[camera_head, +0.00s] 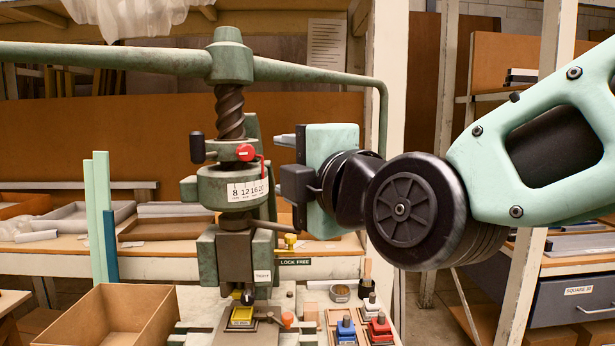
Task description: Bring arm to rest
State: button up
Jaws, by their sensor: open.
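My gripper (289,160) is at the end of my pale green arm, which reaches in from the right edge. Its jaws point left and are open, with nothing seen between them. Whether the jaws touch the press cannot be told from this view. The press's long green lever (110,57) runs across the top and bends down at the right, behind my gripper.
A yellow block (242,316) sits under the press ram. Blue (346,331) and red (379,329) pieces stand in small trays to its right. An open cardboard box (123,322) is at front left. A pale post (387,100) stands behind my wrist. Shelves line the back.

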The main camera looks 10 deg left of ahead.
jog(key=shift+v, duration=0.9)
jog(key=shift+f, duration=0.1)
jog(key=s+d+f+m+g+h, duration=0.3)
jog(key=d+f+m+g, duration=0.15)
jog(key=f, duration=0.45)
jog(key=s+d+f+m+g+h, duration=0.3)
jog(key=d+f+m, duration=0.2)
jog(key=f, duration=0.5)
jog(key=s+d+f+m+g+h, duration=0.2)
jog(key=s+d+f+m+h, duration=0.1)
jog(key=d, duration=0.4)
jog(key=s+d+f+m+g+h, duration=0.3)
jog(key=s+d+f+m, duration=0.2)
jog(key=s+d+m, duration=0.1)
jog(key=shift+s+d+f+m, duration=0.2)
jog(key=shift+s+d+m, duration=0.15)
jog(key=shift+s+d, duration=0.5)
